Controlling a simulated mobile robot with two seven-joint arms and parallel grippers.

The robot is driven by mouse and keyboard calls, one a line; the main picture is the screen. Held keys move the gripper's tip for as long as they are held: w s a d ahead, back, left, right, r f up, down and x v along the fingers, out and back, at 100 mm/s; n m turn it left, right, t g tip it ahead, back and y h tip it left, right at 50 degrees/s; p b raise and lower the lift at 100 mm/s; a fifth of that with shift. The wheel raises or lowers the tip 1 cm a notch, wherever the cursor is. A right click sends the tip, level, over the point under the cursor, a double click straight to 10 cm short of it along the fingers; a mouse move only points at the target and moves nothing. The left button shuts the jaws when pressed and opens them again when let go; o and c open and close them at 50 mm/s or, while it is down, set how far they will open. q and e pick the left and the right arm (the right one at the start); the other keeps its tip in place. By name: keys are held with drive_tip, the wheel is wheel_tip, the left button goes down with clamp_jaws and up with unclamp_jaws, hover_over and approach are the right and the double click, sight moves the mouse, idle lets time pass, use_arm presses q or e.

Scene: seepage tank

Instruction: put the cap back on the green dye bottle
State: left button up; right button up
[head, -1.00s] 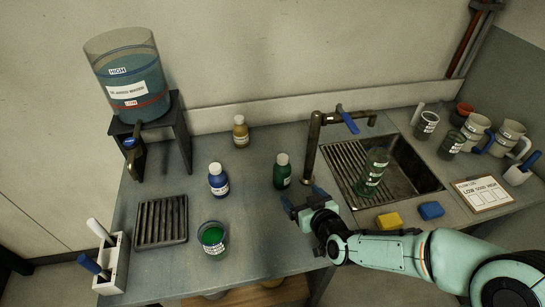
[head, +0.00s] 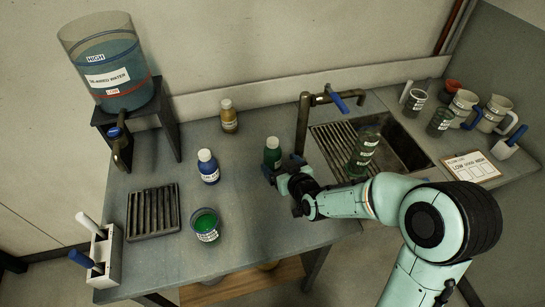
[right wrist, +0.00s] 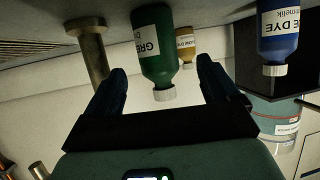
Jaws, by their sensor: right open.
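The green dye bottle (head: 272,156) stands upright on the bench, left of the tap. Its pale cap (head: 272,141) shows on its neck; whether it is screwed tight I cannot tell. The right wrist view is upside down and also shows the green bottle (right wrist: 154,45) with the ribbed cap (right wrist: 164,95) on it. My right gripper (head: 283,170) is open at the near side of the bottle. In the wrist view the bottle and cap appear between its spread fingers (right wrist: 162,72), with no grip on them. My left gripper is out of view.
A blue dye bottle (head: 208,168) and a beaker of green liquid (head: 206,226) stand to the left, a yellow dye bottle (head: 228,116) behind. The tap (head: 303,125) rises close right of the green bottle, beside the sink (head: 405,148). Bench front is clear.

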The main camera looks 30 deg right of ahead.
drive_tip(key=shift+w+f, duration=0.3)
drive_tip(key=shift+w, duration=0.35)
drive_tip(key=shift+w+d, duration=0.1)
drive_tip(key=x, duration=0.5)
drive_tip(key=shift+w+d+r+p, duration=0.1)
drive_tip(key=shift+r+p, duration=0.05)
drive_tip(key=shift+p, duration=0.25)
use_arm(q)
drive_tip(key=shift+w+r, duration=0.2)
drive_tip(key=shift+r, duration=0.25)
use_arm(e)
drive_tip(key=c, duration=1.2)
wheel_tip(320, 180, up, 13)
drive_tip(key=p, duration=0.2)
drive_tip(key=shift+r+p, duration=0.1)
drive_tip(key=shift+p, duration=0.25)
wheel_tip(320, 180, up, 7)
drive_tip(key=p, duration=0.4)
hover_over(276, 158)
drive_tip(key=w, duration=0.3)
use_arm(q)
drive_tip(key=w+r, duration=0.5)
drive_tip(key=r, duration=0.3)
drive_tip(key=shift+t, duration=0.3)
use_arm(e)
drive_tip(key=shift+s+d, duration=0.15)
drive_tip(key=shift+s, duration=0.05)
